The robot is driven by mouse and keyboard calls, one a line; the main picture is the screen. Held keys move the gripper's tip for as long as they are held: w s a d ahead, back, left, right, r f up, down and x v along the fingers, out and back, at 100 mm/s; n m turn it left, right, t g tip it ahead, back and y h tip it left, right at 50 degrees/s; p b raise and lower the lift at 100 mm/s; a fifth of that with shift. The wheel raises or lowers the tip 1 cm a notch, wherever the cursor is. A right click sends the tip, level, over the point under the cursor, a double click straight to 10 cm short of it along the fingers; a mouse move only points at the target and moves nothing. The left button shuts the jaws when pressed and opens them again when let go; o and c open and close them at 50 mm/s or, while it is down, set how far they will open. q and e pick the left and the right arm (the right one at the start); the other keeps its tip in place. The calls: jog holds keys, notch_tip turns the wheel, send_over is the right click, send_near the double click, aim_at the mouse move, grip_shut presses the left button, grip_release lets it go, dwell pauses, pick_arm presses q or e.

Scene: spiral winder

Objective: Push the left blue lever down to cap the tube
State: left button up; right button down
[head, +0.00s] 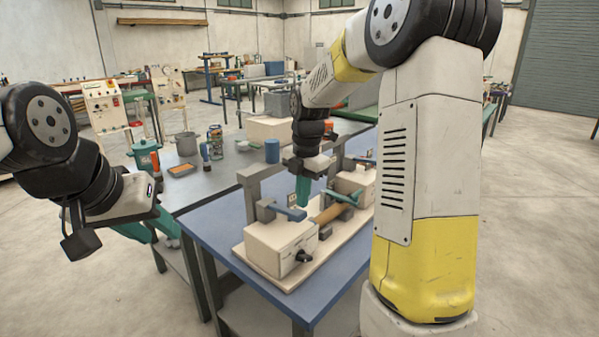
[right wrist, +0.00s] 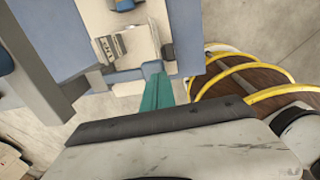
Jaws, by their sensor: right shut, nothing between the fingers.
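The winder stands on a cream base board (head: 318,262). The left blue lever (head: 291,213) sticks out from a grey block above the left cream box (head: 280,245). A brown tube (head: 333,213) lies between the left and right cream boxes. My right gripper (head: 303,203) is shut and empty, its teal fingers pointing down just above the left lever; I cannot tell if they touch it. The fingers also show in the right wrist view (right wrist: 155,90). My left gripper (head: 160,236) hangs at the left, by the grey bench, away from the winder; its jaw opening is unclear.
A second blue lever (head: 362,161) is at the winder's right end. Grey posts with a crossbar (head: 250,185) rise behind the winder. The blue tabletop (head: 215,225) is clear at its left. A green pot (head: 146,157) and cans stand on the grey bench behind.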

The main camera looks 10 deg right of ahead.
notch_tip(320, 180, up, 8)
jog(key=shift+s, duration=0.4)
jog(key=shift+d+f, duration=0.1)
jog(key=s+r+m+t+y, duration=0.1)
jog(key=s+m+t, duration=0.4)
jog(key=s+m, duration=1.6)
jog(key=r+m, duration=0.1)
jog(key=m, duration=0.3)
jog(key=shift+s+a+y, duration=0.3)
jog(key=shift+s+a, duration=0.05)
jog(key=shift+s, duration=0.05)
jog(key=shift+r, duration=0.1)
